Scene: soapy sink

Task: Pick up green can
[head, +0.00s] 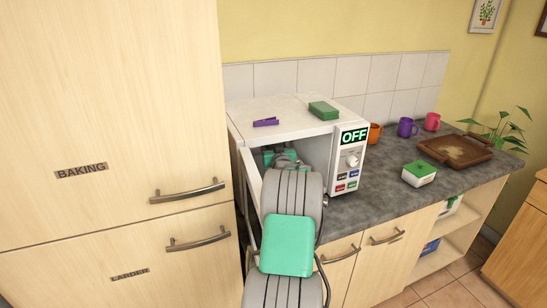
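No green can can be made out for sure. My arm reaches into the open white microwave (283,114), which stands on the counter beside the tall cupboard. My gripper (279,156) is at the far end of the arm, in the dark inside of the microwave. Its fingers are too small and too covered to make out, so I cannot see whether it is open or holds anything. Small green patches show there, but I cannot tell whether they are my own parts or a can.
A green block (323,110) and a purple clip (265,122) lie on the microwave. Right of it are orange (374,133), purple (406,128) and pink (432,122) mugs, a white box with a green top (419,173) and a brown tray (480,153). Bare counter lies between.

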